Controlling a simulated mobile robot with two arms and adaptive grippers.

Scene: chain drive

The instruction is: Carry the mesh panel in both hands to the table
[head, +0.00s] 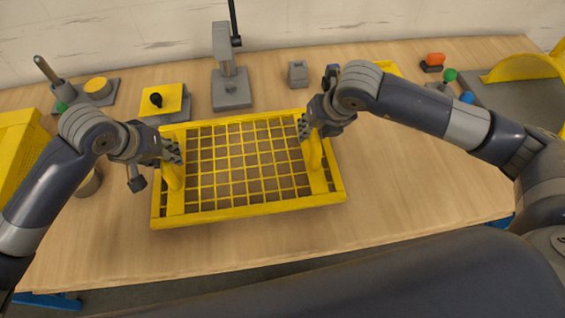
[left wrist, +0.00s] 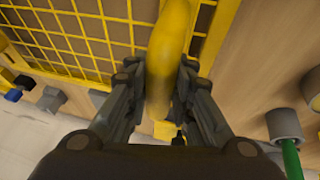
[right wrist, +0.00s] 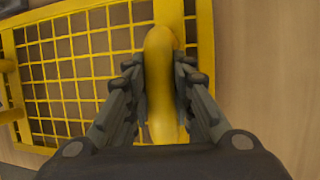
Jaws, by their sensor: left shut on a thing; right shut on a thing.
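The yellow mesh panel (head: 250,209) is level over the wooden table (head: 400,215) in the head view, with a handle at each side. I cannot tell whether it touches the tabletop. My left gripper (head: 172,155) is shut on the left handle; the left wrist view shows that yellow handle (left wrist: 168,60) between the fingers (left wrist: 158,100). My right gripper (head: 305,128) is shut on the right handle; the right wrist view shows that handle (right wrist: 161,80) between the fingers (right wrist: 160,95). The gripped parts of both handles are partly hidden by the fingers.
Behind the panel stand a grey press-like stand (head: 231,90), a yellow block with a black knob (head: 165,102) and a small grey block (head: 298,73). A yellow bin (head: 18,150) is at left. A yellow guard (head: 525,68) is at right. The front of the table is clear.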

